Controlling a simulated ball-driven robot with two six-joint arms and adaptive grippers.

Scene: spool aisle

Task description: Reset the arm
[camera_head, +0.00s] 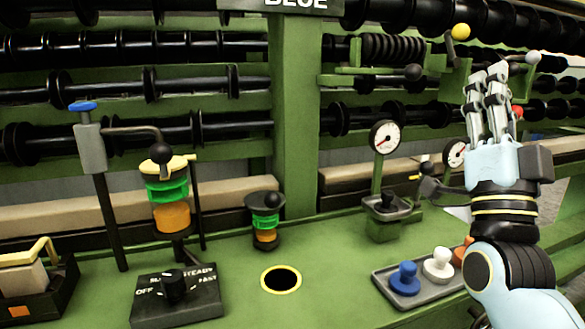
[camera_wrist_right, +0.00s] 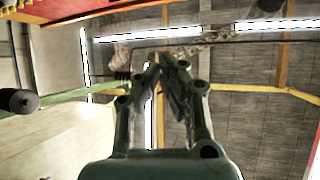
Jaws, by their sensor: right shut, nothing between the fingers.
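My right gripper (camera_head: 488,78) is raised at the right side of the head view. Its fingers point up and sit close together, shut with nothing between them. It stands in front of the green rack, and I cannot tell how far it is from the things behind it. In the right wrist view the right gripper (camera_wrist_right: 164,68) shows its fingers closed against the ceiling and lights. My right arm hides part of the bench's right end. My left gripper is not in view.
On the green bench (camera_head: 330,270) stand a dial gauge (camera_head: 385,138), a tray with blue (camera_head: 405,279) and white (camera_head: 438,264) knobs, a rotary switch box (camera_head: 175,290) and a yellow-rimmed hole (camera_head: 281,279). Black spools (camera_head: 120,85) fill the rack behind. The bench around the hole is clear.

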